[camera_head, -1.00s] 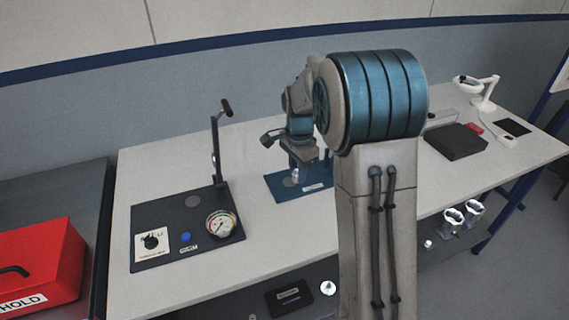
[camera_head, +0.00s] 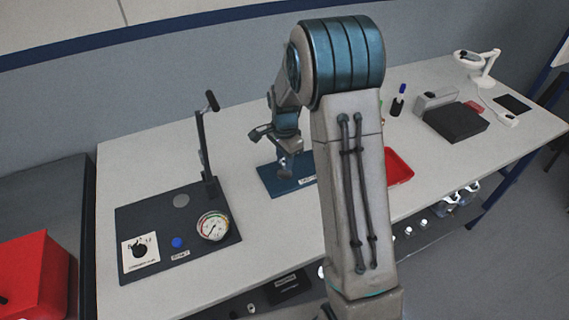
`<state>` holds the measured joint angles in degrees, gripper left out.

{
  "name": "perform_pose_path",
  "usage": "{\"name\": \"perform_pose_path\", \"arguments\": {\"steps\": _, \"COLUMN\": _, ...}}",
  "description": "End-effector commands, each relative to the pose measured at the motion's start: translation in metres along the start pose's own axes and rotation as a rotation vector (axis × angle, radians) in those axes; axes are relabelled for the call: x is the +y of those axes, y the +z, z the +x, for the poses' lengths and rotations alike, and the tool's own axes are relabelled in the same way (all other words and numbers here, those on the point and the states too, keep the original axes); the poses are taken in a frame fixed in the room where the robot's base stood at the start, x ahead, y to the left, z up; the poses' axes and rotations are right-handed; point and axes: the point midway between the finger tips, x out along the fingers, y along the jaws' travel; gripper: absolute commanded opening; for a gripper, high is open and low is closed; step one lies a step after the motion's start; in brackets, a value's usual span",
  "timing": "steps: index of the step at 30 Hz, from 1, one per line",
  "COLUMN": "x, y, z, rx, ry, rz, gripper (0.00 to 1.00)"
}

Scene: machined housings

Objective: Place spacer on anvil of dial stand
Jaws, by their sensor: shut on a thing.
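A blue base plate (camera_head: 270,181) with a white label lies at the middle of the bench. I take it for the dial stand; its upper part is hidden behind my arm. My gripper (camera_head: 284,163) points down over this plate. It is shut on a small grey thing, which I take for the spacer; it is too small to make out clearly. A grey round spot (camera_head: 285,175) shows just below the fingers, perhaps the anvil. I cannot tell whether the held thing touches it.
A dark plate (camera_head: 130,213) with an upright lever post (camera_head: 206,150), a gauge (camera_head: 213,226) and a blue button (camera_head: 177,242) stands to the left. A red tray (camera_head: 398,166) and dark box (camera_head: 455,122) lie to the right. Bare bench (camera_head: 255,228) shows in front.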

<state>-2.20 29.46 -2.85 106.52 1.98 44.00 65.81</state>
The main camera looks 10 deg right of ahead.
Motion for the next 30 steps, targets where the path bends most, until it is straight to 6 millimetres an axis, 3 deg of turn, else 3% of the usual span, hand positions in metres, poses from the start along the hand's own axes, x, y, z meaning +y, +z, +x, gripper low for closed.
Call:
{"name": "perform_pose_path", "arguments": {"steps": 5, "x": 0.001, "y": 0.0, "z": 0.024, "rx": -0.002, "ry": 0.004, "rz": 0.0, "gripper": 0.04}}
{"name": "perform_pose_path", "arguments": {"steps": 16, "x": 0.0, "y": 0.0, "z": 0.03, "rx": -0.001, "ry": 0.001, "rz": 0.0, "gripper": 0.04}}
{"name": "perform_pose_path", "arguments": {"steps": 17, "x": 0.0, "y": 0.0, "z": 0.028, "rx": 0.0, "ry": 0.001, "rz": 0.0, "gripper": 0.34}}
{"name": "perform_pose_path", "arguments": {"steps": 18, "x": 0.0, "y": 0.0, "z": 0.028, "rx": -0.001, "ry": 0.001, "rz": 0.0, "gripper": 0.45}}
{"name": "perform_pose_path", "arguments": {"steps": 30, "x": 0.0, "y": 0.0, "z": 0.022, "rx": 0.0, "ry": 0.001, "rz": 0.0, "gripper": 0.48}}
